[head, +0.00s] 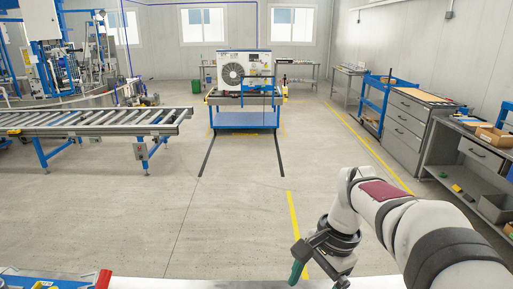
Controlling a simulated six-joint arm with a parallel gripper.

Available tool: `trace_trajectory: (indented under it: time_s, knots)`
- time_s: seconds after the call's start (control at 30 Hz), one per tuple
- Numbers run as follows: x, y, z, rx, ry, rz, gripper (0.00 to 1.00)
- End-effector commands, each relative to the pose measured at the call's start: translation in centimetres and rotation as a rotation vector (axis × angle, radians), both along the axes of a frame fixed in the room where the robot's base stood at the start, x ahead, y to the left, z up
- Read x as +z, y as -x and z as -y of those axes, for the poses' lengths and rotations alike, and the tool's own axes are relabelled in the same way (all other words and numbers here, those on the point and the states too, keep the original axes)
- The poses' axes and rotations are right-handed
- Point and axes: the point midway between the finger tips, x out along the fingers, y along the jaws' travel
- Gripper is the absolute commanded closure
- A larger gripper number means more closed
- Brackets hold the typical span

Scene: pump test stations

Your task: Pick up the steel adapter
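My gripper (318,262) is at the bottom of the head view, right of centre, at the end of my white and grey arm. It points down near the edge of a pale surface. A dark green piece shows beside its fingers; I cannot tell whether it is held or part of the gripper. The gap between the fingers is too small to make out. I cannot pick out the steel adapter in this view.
A pale work surface (180,283) runs along the bottom edge, with a red and blue tray (98,278) at its left. A roller conveyor (90,120) stands at left. A blue cart (245,121) carries a fan unit (238,70). Benches and a drawer cabinet (405,128) line the right wall. The middle floor is clear.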

Motion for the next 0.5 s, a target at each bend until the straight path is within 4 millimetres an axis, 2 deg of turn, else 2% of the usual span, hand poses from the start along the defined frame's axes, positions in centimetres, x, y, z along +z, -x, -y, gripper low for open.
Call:
trace_trajectory:
  time_s: [0.03,0.1,0.37,0.43,0.5]
  knots:
    - [0.0,0.0,0.0,0.0,0.0,0.0,0.2]
    - [0.0,0.0,0.0,0.001,0.0,0.0,0.29]
    - [-0.3,-0.4,0.0,-0.011,0.009,-0.004,0.29]
    - [-2.0,-3.0,-0.1,-0.089,0.06,-0.023,0.29]
    - [-4.7,-6.7,-0.4,-0.215,0.138,-0.031,0.29]
